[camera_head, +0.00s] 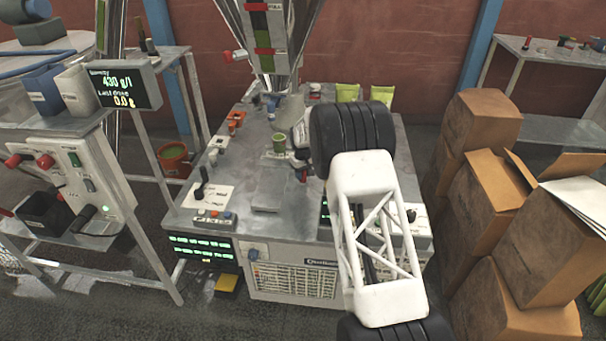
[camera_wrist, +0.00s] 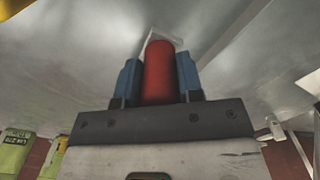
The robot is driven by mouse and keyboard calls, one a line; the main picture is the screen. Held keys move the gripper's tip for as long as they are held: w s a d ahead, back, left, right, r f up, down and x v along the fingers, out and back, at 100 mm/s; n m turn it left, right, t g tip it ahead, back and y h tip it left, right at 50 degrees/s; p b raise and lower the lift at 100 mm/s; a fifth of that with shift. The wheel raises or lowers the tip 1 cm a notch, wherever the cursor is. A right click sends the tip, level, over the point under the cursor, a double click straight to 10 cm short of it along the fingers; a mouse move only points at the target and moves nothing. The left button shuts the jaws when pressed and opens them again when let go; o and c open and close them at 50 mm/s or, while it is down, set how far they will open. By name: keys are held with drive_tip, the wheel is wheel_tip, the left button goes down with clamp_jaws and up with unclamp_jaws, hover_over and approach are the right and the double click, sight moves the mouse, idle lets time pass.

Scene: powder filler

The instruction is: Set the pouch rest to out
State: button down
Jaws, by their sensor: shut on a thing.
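A red cylindrical handle (camera_wrist: 159,70) stands between the two blue fingers of my gripper (camera_wrist: 158,80) in the wrist view. The fingers are shut on it, one on each side. In the head view my gripper (camera_head: 301,155) is at the middle of the metal machine table, partly hidden by my arm. A bit of the red handle (camera_head: 303,175) shows just below it. A flat grey metal plate (camera_head: 270,193) lies to its left. I cannot tell for sure which part is the pouch rest or how the handle joins it.
Green pouches (camera_head: 347,93) stand at the table's back. A black lever (camera_head: 202,185) and a button box (camera_head: 214,216) are at front left. Cardboard boxes (camera_head: 495,195) fill the right.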

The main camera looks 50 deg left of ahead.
drive_tip(key=shift+s+d, duration=0.1)
drive_tip(key=s+d, duration=1.4)
drive_tip(key=shift+s+d, duration=0.25)
drive_tip(key=shift+s, duration=0.05)
drive_tip(key=shift+s+d, duration=0.5)
drive_tip(key=shift+f, duration=0.1)
drive_tip(key=c, duration=0.9)
unclamp_jaws()
drive_tip(key=shift+s, duration=0.1)
drive_tip(key=shift+o, duration=0.7)
wheel_tip(320, 180, up, 8)
